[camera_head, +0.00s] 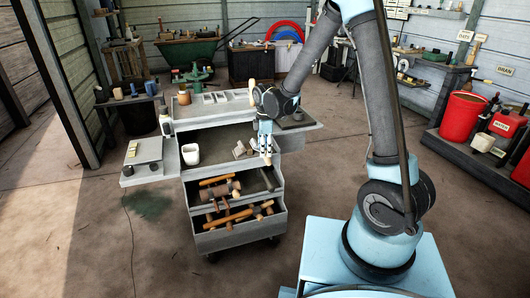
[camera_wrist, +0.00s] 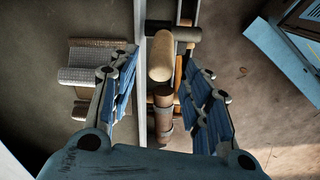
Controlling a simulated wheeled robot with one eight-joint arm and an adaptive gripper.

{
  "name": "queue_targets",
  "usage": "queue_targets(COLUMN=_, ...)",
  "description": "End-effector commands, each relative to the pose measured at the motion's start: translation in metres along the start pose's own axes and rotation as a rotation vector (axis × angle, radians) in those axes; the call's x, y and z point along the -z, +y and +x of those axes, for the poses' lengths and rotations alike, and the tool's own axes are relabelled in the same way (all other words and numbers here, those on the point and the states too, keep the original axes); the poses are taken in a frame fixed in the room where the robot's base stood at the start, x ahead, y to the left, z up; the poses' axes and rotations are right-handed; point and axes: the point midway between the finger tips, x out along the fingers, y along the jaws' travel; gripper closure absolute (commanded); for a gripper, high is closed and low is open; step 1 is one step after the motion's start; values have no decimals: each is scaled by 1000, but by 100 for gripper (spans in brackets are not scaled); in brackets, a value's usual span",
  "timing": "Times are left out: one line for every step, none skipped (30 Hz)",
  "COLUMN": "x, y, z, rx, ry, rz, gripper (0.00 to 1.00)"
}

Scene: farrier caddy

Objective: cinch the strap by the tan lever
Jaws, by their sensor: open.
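My gripper (camera_head: 265,148) points down over the front right of the grey caddy's top (camera_head: 218,166). In the wrist view its two blue-padded fingers (camera_wrist: 165,100) are spread apart. A tan rounded bar (camera_wrist: 160,57), which looks like the tan lever, stands end-on between and slightly beyond the fingers, with gaps on both sides. A small tan piece (camera_head: 267,159) shows by the fingertips in the head view. A grey textured roll (camera_wrist: 90,65) lies left of the fingers; I cannot tell whether it is the strap. The lever's lower part is hidden.
Open caddy drawers (camera_head: 241,236) below hold several wooden-handled tools. A white cup (camera_head: 190,154) and a spray bottle (camera_head: 165,121) stand left on the caddy. A side shelf (camera_head: 140,173) juts out left. The floor in front is clear.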

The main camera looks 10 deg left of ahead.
Motion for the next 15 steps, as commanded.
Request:
queue_targets(x=0, y=0, z=5, rx=0, ry=0, rz=0, gripper=55)
queue_targets(x=0, y=0, z=8, rx=0, ry=0, rz=0, gripper=55)
queue_targets(x=0, y=0, z=10, rx=0, ry=0, rz=0, gripper=55)
queue_targets(x=0, y=0, z=12, rx=0, ry=0, rz=0, gripper=55)
queue_targets(x=0, y=0, z=14, rx=0, ry=0, rz=0, gripper=55)
queue_targets(x=0, y=0, z=16, rx=0, ry=0, rz=0, gripper=55)
queue_targets(x=0, y=0, z=16, rx=0, ry=0, rz=0, gripper=55)
queue_targets(x=0, y=0, z=17, rx=0, ry=0, rz=0, gripper=55)
queue_targets(x=0, y=0, z=18, rx=0, ry=0, rz=0, gripper=55)
queue_targets(x=0, y=0, z=18, rx=0, ry=0, rz=0, gripper=55)
queue_targets(x=0, y=0, z=18, rx=0, ry=0, rz=0, gripper=55)
queue_targets(x=0, y=0, z=19, rx=0, ry=0, rz=0, gripper=55)
queue_targets(x=0, y=0, z=19, rx=0, ry=0, rz=0, gripper=55)
queue_targets(x=0, y=0, z=18, rx=0, ry=0, rz=0, gripper=55)
queue_targets(x=0, y=0, z=18, rx=0, ry=0, rz=0, gripper=55)
